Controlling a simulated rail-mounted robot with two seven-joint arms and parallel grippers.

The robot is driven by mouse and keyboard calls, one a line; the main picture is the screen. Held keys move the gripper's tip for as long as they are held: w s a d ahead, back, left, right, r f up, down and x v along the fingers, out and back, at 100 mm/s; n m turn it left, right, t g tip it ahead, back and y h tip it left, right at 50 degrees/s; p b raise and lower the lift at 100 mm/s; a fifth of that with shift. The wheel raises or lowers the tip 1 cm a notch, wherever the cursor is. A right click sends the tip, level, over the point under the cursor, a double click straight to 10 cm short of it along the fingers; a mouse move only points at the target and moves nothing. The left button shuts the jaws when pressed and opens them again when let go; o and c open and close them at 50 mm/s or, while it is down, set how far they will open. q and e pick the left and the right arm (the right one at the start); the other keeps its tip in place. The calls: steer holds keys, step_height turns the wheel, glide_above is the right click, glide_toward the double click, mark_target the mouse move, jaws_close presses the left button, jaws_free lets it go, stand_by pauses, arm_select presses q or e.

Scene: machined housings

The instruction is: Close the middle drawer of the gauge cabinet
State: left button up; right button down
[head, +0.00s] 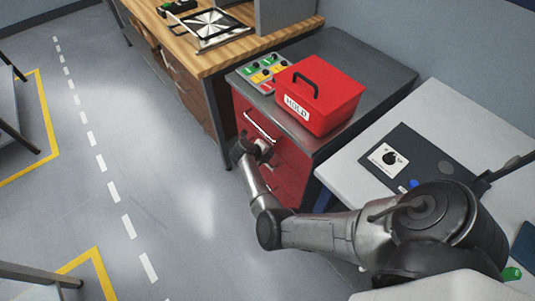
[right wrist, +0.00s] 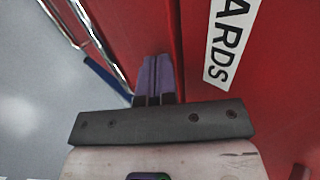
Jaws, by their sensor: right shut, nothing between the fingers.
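The gauge cabinet (head: 290,172) has red drawer fronts under a dark grey top. A silver handle (head: 260,126) shows on its upper front. My right gripper (head: 264,148) is at the cabinet's front, below that handle, and hides part of the drawer fronts. I cannot tell from the head view how far the middle drawer stands out. In the right wrist view, the shut, empty fingers (right wrist: 154,78) lie close to a red face; contact is unclear. A white label (right wrist: 231,42) reading "ARDS" is to their right, and silver bars (right wrist: 88,30) are to their upper left. My left gripper is not in view.
A red box (head: 320,92) with a black handle and a tray of coloured pieces (head: 262,72) stand on the cabinet. A wooden-topped bench (head: 180,45) adjoins it at left. A pale table (head: 350,165) is at right. The floor (head: 170,170) in front is clear.

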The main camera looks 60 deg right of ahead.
steer(key=shift+s+f, duration=0.1)
steer(key=a+f+p+v, duration=0.1)
steer(key=p+v, duration=0.1)
steer(key=v, duration=1.1)
steer(key=shift+w+a+f+p, duration=0.3)
steer(key=shift+w+f+p, duration=0.05)
steer(key=shift+w, duration=0.05)
